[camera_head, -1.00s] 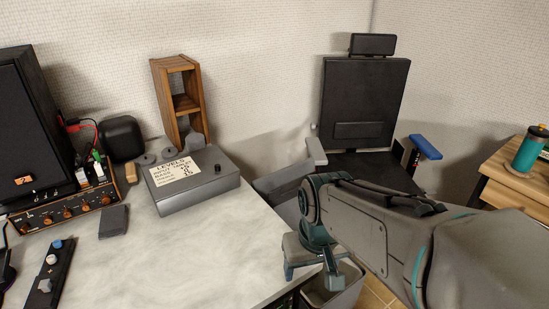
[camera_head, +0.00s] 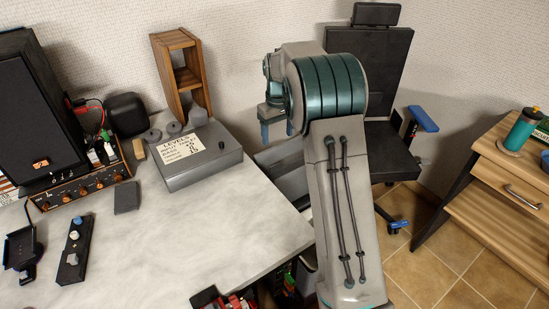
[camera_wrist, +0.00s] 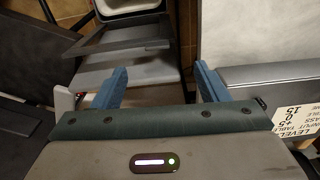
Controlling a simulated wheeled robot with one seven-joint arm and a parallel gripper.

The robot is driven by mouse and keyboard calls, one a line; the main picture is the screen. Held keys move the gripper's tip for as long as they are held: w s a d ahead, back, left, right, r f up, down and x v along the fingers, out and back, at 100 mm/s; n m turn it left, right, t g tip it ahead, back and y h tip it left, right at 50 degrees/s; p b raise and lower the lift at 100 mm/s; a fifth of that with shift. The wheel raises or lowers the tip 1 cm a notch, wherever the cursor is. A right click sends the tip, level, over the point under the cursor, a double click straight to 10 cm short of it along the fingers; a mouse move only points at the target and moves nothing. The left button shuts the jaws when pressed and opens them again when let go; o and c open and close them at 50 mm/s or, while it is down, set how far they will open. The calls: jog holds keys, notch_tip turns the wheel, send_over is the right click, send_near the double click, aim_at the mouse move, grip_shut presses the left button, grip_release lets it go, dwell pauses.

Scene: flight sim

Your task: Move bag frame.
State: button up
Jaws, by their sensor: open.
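A dark, flat rectangular frame (camera_wrist: 105,49), which looks like the bag frame, lies near a grey bin at the top of the wrist view. I cannot tell exactly how it rests there. In the head view my arm hides most of that area, and I cannot make out the frame. My gripper (camera_wrist: 160,85) is open, with its two blue fingers apart and nothing between them. In the head view my gripper (camera_head: 277,130) hangs beyond the table's right edge, above a grey container (camera_head: 285,172).
The marble-topped table (camera_head: 190,235) holds a grey box (camera_head: 200,163) with a levels note, a wooden rack (camera_head: 178,70) and a black speaker (camera_head: 35,110). A black chair (camera_head: 385,130) stands behind my arm. A wooden cabinet (camera_head: 500,210) is at the right.

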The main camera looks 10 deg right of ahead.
aim_at(276, 165)
jog(key=shift+n, duration=0.3)
jog(key=w+f, duration=0.1)
jog(key=f, duration=0.9)
jog(key=w+f, duration=0.1)
jog(key=f, duration=0.4)
jog(key=shift+w+a+b, duration=0.1)
jog(key=shift+w+b, duration=0.2)
jog(key=c, duration=1.4)
jog(key=shift+s+f, duration=0.1)
jog(key=shift+s, duration=0.05)
